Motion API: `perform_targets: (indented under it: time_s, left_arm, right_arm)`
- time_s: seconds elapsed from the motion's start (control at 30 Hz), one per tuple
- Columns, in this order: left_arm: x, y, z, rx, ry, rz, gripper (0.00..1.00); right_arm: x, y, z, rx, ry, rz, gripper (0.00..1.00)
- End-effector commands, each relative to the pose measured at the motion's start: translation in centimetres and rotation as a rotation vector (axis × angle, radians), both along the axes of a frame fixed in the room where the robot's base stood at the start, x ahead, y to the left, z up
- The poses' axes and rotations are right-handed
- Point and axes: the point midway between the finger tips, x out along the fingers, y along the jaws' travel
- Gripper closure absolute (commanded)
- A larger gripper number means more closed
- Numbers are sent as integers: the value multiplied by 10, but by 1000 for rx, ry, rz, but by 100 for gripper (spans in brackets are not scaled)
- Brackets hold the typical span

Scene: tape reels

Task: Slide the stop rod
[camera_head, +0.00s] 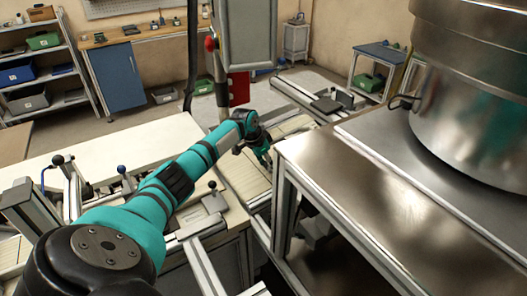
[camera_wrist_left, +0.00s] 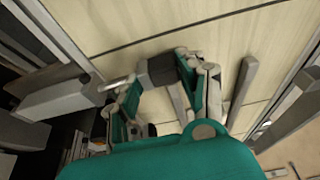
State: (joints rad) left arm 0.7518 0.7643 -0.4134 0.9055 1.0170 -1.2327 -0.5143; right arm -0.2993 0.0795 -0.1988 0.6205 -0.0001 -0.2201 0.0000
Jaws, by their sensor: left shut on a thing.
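The stop rod shows in the left wrist view as a short bright metal rod (camera_wrist_left: 115,83) with a dark grey block (camera_wrist_left: 158,70) at its end. My left gripper (camera_wrist_left: 159,72) has one finger on each side of the block and is shut on it. The fingers hide part of the block. In the head view my left gripper (camera_head: 265,157) is low over the pale slatted conveyor, and the rod is too small to make out there. My right gripper is in neither view.
A steel-topped table (camera_head: 345,190) with a large metal drum (camera_head: 475,110) stands close to the right of my left arm. The pale slatted surface (camera_wrist_left: 240,45) lies under the gripper. A grey post (camera_wrist_left: 242,90) is right of the fingers. Small levers (camera_head: 122,172) stand at left.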

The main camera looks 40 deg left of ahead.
Motion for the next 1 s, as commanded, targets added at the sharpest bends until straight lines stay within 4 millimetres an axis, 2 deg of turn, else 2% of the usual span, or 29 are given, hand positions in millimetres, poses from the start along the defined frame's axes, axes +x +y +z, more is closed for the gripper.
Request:
perform_targets:
  time_s: [0.03, 0.33, 0.37, 0.53, 0.83, 1.0]
  left_arm:
    - [-1, -3, 2, -2, 2, -2, 100]
    - [-1, -4, 0, -3, 0, 0, 100]
    - [-1, -4, 0, -4, -1, 0, 59]
    - [-1, -4, 0, -2, 0, 0, 37]
    - [-2, -3, 2, -2, -2, 1, 37]
    - [-10, 0, 22, 1, -3, -1, 37]
  right_arm:
    - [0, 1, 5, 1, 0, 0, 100]
    - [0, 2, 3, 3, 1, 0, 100]
    - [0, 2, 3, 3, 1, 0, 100]
    - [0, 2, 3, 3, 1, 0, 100]
    - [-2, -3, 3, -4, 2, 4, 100]
    - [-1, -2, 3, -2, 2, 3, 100]
